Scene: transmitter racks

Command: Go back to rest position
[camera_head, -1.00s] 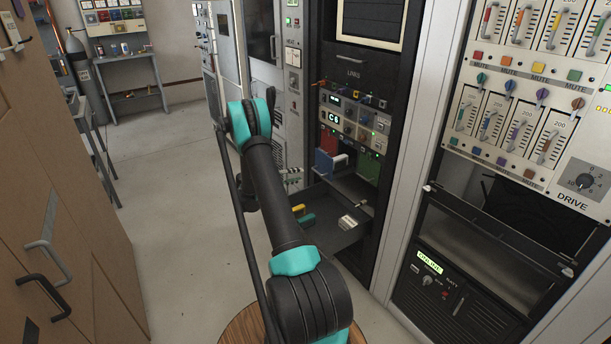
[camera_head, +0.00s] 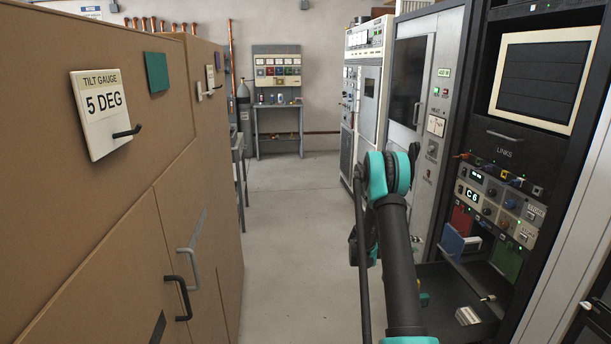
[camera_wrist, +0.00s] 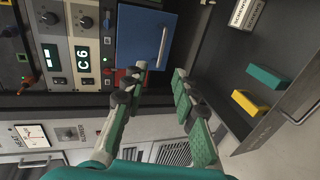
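My gripper (camera_wrist: 160,74) shows in the wrist view with its two green-padded fingers apart and nothing between them. Beyond the fingertips is a blue panel or box (camera_wrist: 139,38) with a pale handle. It also shows in the head view (camera_head: 451,243), low in the dark rack (camera_head: 501,72). In the head view my arm reaches forward beside the rack and my gripper is hidden behind it.
In the wrist view a yellow block (camera_wrist: 250,103) and a green block (camera_wrist: 268,82) lie on a dark tray or shelf. Brown cabinets (camera_head: 95,215) with handles line the left. The grey floor (camera_head: 290,230) between is clear, leading to a far bench (camera_head: 277,108).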

